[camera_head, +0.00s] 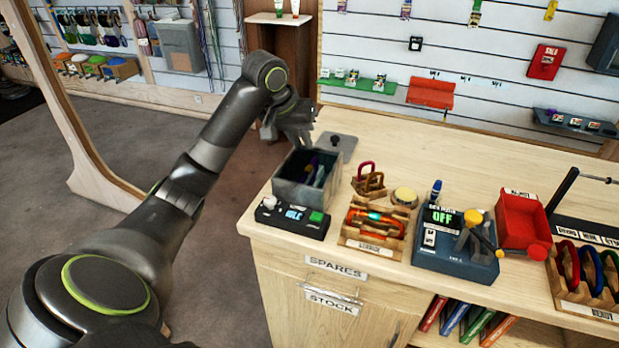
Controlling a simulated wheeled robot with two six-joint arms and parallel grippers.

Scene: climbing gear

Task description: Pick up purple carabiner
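A grey open bin (292,191) stands at the left end of the wooden counter. My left gripper (290,137) is above and just behind the bin's far left side, pointing down. Its fingers look apart with nothing visible between them. It is not touching the purple shape. My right gripper is out of view.
A scale-like device (293,217) sits in front of the bin. A wooden rack with orange carabiners (377,217), a blue tester reading OFF (455,262), a red bin (521,222) and a carabiner rack (588,305) stand rightward. The counter's back (430,160) is clear.

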